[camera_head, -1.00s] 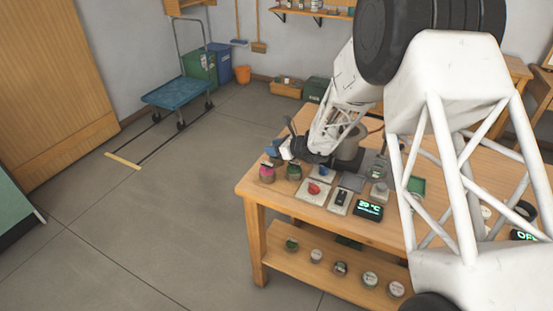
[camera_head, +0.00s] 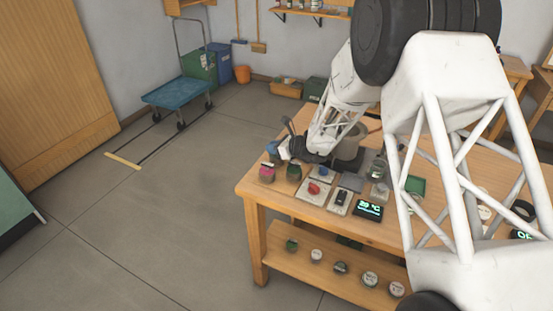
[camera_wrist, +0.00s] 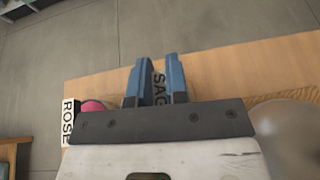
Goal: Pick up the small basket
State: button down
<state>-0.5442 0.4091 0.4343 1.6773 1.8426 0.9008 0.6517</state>
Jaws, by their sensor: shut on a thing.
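My gripper (camera_wrist: 156,80) shows in the wrist view with its two blue fingers a small gap apart, above the wooden table (camera_wrist: 225,68). A dark label with the letters SAG shows in the gap; I cannot tell whether it is between the fingers or behind them. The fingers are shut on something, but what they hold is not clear. In the head view my gripper (camera_head: 288,150) is low over the table's far left corner, partly hidden by my wrist. I cannot make out the small basket with certainty in either view.
A pink-topped jar (camera_wrist: 93,105) stands left of the fingers beside a ROSE label (camera_wrist: 68,121). A dark green jar (camera_head: 293,172), a red knob (camera_head: 314,188) and a green-lettered display (camera_head: 368,208) are near my gripper. Open floor (camera_head: 160,230) lies left of the table.

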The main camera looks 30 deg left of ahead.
jog(key=shift+r, duration=0.1)
jog(key=shift+r, duration=4.9)
jog(key=shift+r, duration=0.15)
jog(key=shift+s, duration=0.15)
jog(key=s+d+r+m+t+h, duration=0.2)
jog(key=s+r+m+t+h, duration=0.2)
jog(key=s+r+m+t, duration=0.2)
jog(key=shift+r+m+t, duration=1.2)
jog(key=shift+r+t, duration=0.1)
jog(key=shift+r, duration=0.65)
jog(key=shift+d+r, duration=0.2)
